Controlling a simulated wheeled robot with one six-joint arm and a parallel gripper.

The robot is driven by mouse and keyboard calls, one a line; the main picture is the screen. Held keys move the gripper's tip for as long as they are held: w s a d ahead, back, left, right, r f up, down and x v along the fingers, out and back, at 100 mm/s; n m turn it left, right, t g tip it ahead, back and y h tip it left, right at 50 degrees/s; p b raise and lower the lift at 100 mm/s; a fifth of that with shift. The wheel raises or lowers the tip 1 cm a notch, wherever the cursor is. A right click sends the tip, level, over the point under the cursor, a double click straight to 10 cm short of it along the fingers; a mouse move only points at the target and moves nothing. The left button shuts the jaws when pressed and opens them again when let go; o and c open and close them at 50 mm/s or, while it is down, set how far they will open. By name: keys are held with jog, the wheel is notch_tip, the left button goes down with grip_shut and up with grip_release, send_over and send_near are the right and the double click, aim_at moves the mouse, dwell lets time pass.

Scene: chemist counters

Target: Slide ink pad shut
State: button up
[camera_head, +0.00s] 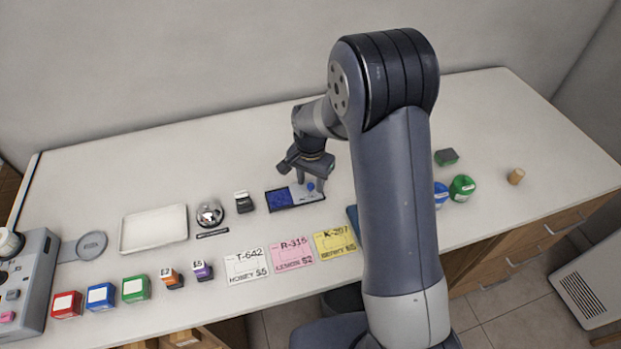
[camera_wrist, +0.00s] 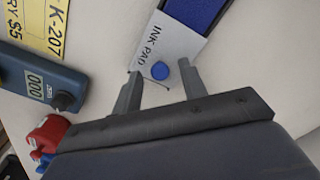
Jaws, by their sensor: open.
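The ink pad (camera_head: 281,199) lies on the counter with its blue inked surface exposed. Its grey lid labelled INK PAD (camera_wrist: 172,42) is slid to one side and carries a round blue knob (camera_wrist: 160,70). In the wrist view the blue pad (camera_wrist: 198,12) shows beyond the lid. My gripper (camera_wrist: 162,84) is open, with its two fingers on either side of the knob and a gap visible around it. In the head view my gripper (camera_head: 311,184) is over the lid end; I cannot tell how high the fingertips are.
Yellow K-207 card (camera_head: 335,243), pink card (camera_head: 292,254) and white card (camera_head: 246,266) lie in front. A blue numbering device (camera_wrist: 40,82) is near the gripper. A black-topped bottle (camera_head: 243,202) and bell (camera_head: 210,213) stand left. The counter behind is clear.

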jog(key=shift+c, duration=0.4)
grip_shut()
